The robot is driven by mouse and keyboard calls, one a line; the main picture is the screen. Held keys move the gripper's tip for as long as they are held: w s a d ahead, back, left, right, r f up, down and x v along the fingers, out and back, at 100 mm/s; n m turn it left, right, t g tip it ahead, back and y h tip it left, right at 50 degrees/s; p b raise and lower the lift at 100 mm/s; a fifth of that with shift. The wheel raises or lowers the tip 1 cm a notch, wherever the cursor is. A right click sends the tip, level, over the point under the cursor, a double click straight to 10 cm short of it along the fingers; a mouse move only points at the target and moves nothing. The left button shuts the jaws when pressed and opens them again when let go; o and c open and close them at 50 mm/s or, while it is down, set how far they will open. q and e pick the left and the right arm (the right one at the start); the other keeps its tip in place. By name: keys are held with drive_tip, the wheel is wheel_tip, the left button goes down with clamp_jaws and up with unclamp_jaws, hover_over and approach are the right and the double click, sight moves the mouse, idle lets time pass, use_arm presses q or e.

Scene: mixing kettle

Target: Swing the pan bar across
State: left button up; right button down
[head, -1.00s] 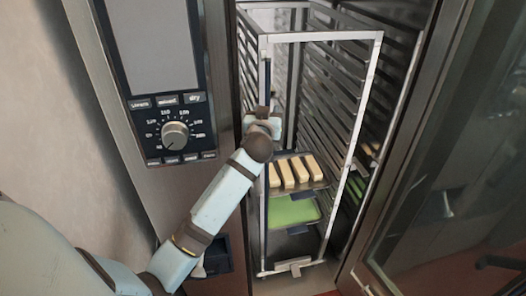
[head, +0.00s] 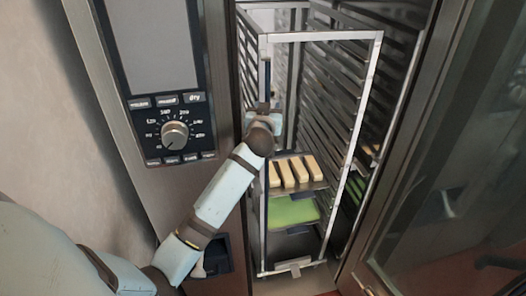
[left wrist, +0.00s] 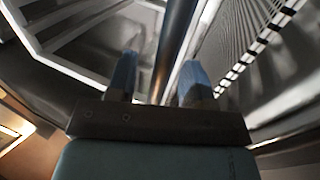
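The pan bar (head: 268,76) is a dark upright bar at the left side of the rack's open front in the head view. It also shows in the left wrist view (left wrist: 177,35) as a dark rod. My left gripper (head: 262,108) is at the bar, its fingertips mostly hidden in the head view. In the left wrist view the gripper's (left wrist: 159,80) blue fingers are apart, with the bar's line running between them. I cannot tell whether either finger touches it. My right gripper is not in view.
The tall rack (head: 358,110) stands inside the oven, holding a tray of pale bars (head: 296,172) and a green tray (head: 291,211). A control panel (head: 173,130) is on the left. The open glass door (head: 440,190) borders the right side.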

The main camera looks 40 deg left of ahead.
use_arm(q)
drive_tip(key=shift+s, duration=0.1)
drive_tip(key=v, duration=0.6)
drive_tip(key=shift+s+d, duration=0.25)
drive_tip(key=shift+s, duration=0.1)
drive_tip(key=shift+f, duration=0.1)
drive_tip(key=shift+c, duration=0.5)
